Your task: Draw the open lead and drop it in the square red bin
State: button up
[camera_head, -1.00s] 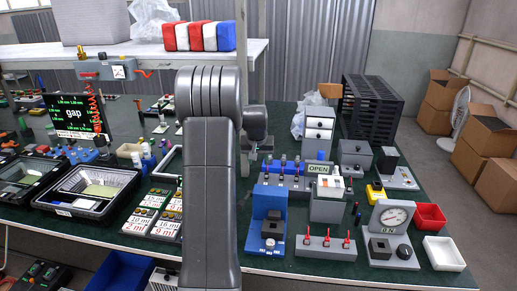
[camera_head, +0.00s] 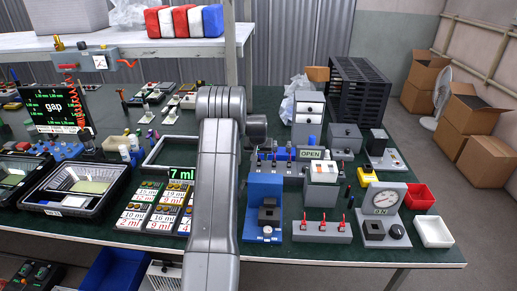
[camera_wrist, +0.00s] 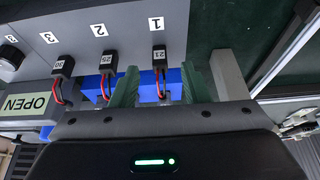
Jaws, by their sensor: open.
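In the wrist view, a grey panel (camera_wrist: 95,25) numbered 1, 2 and 3 carries three black-capped leads with red wires. The lead at 1 (camera_wrist: 159,57) is tagged 21, the lead at 2 (camera_wrist: 107,63) 25, the lead at 3 (camera_wrist: 63,66) 30. A sign reading OPEN (camera_wrist: 28,104) is beside the panel; it also shows in the head view (camera_head: 312,153). My gripper (camera_wrist: 160,84) is open, its green fingers on either side of the lead at 1, contact unclear. The square red bin (camera_head: 419,197) stands empty at the table's right.
A white bin (camera_head: 434,232) is in front of the red one. A dial gauge (camera_head: 384,201), a switch block (camera_head: 322,230) and a blue stand (camera_head: 263,190) stand between the panel and the front edge. A black rack (camera_head: 358,92) is behind.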

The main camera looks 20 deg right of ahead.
aim_at(259, 160)
jog(key=shift+x, duration=1.5)
grip_shut()
jog(key=shift+r, duration=0.15)
jog(key=shift+r+p, duration=0.7)
jog(key=shift+r, duration=1.45)
